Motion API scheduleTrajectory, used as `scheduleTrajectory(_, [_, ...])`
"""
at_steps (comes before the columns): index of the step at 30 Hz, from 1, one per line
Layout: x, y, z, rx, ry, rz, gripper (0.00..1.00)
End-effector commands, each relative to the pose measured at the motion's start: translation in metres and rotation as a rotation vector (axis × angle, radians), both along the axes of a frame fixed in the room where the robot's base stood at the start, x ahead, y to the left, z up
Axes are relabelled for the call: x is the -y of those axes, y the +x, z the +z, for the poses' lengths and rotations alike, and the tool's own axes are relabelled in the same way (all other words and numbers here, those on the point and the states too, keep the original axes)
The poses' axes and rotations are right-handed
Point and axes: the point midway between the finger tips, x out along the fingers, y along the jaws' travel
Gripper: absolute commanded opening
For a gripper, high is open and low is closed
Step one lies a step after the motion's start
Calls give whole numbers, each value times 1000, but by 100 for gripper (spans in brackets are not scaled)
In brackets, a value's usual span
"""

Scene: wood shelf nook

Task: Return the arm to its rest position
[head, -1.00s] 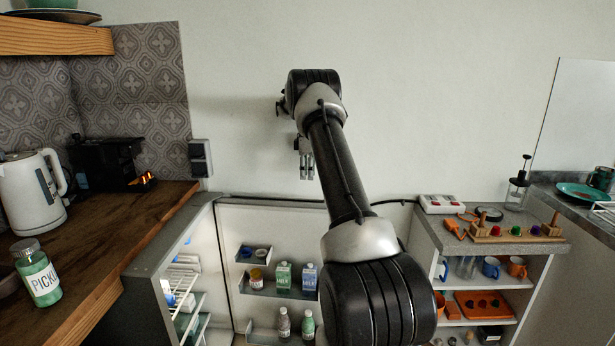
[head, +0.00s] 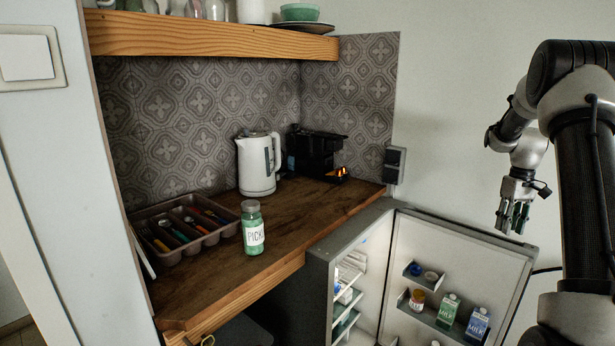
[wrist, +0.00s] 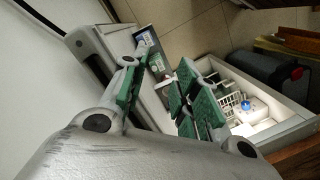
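My arm is raised at the right of the head view, with my gripper (head: 512,222) hanging fingers down in front of the pale wall. In the wrist view my gripper (wrist: 158,95) shows its green-padded fingers spread apart with nothing between them. It is clear of the open fridge (head: 345,255), which stands lower and to the left in the head view.
The fridge door (head: 505,270) stands open with cartons on its shelves. A wooden counter (head: 285,220) holds a pickle jar (head: 252,230), a kettle (head: 258,165), a black coffee machine (head: 315,152) and a cutlery tray (head: 160,215). A wooden shelf (head: 210,37) is above.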

Motion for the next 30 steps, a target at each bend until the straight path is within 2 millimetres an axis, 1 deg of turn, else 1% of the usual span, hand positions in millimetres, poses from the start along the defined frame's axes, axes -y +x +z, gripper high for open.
scheduleTrajectory(1, [-14, -13, 16, 4, -7, -33, 30])
scheduleTrajectory(5, [-55, -57, 54, 17, -27, -132, 30])
scheduleTrajectory(6, [-69, -73, 66, 24, -32, -161, 30])
scheduleTrajectory(8, [-89, -98, 83, 39, -41, -197, 30])
scheduleTrajectory(9, [-102, -116, 93, 50, -46, -217, 30])
scheduleTrajectory(11, [-121, -142, 106, 68, -52, -241, 30])
scheduleTrajectory(12, [-133, -160, 114, 84, -55, -252, 30])
scheduleTrajectory(14, [-149, -186, 123, 109, -59, -265, 30])
scheduleTrajectory(15, [-159, -204, 127, 126, -59, -267, 30])
scheduleTrajectory(16, [-167, -217, 130, 140, -60, -268, 30])
scheduleTrajectory(17, [-174, -230, 133, 154, -61, -265, 30])
scheduleTrajectory(18, [-182, -247, 135, 175, -60, -258, 30])
scheduleTrajectory(21, [-200, -284, 139, 235, -58, -221, 30])
scheduleTrajectory(24, [-213, -312, 142, 299, -53, -180, 30])
scheduleTrajectory(25, [-216, -317, 143, 320, -51, -168, 30])
scheduleTrajectory(27, [-222, -325, 150, 372, -47, -146, 30])
scheduleTrajectory(30, [-227, -327, 164, 441, -39, -121, 30])
